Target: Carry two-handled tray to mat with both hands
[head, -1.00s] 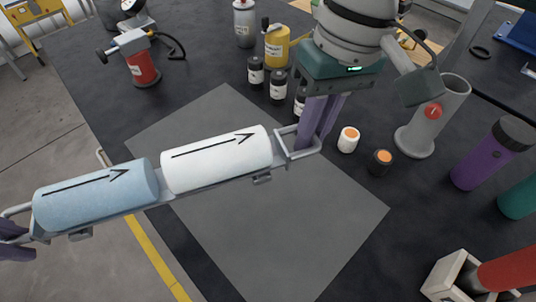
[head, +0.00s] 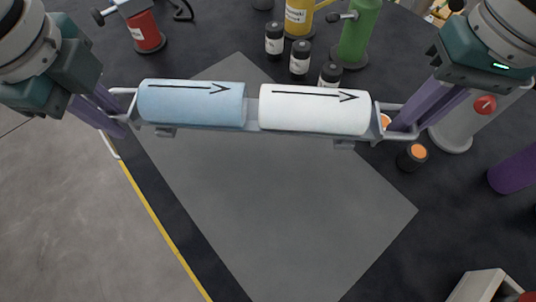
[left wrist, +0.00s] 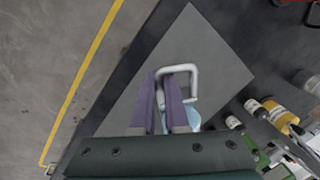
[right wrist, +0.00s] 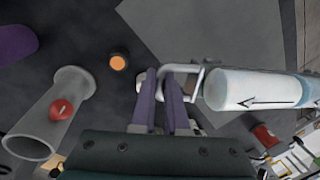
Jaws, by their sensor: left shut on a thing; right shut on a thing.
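The two-handled tray (head: 252,128) is grey and narrow, and carries a light blue cylinder (head: 192,103) and a white cylinder (head: 314,110), each with a black arrow pointing right. My left gripper (head: 118,112) is shut on its left handle, which also shows in the left wrist view (left wrist: 190,70). My right gripper (head: 402,118) is shut on its right handle, also in the right wrist view (right wrist: 182,68). The tray looks held above the grey mat (head: 270,210), over its far part, nearly level with a slight tilt down to the right. The tray and cylinders hide part of the mat.
Several small dark bottles (head: 299,58) and a green cylinder (head: 358,35) stand beyond the tray. An orange-topped dark jar (head: 411,156) stands right of the mat. A grey tube stand (head: 452,136) is behind my right gripper. The near mat is clear.

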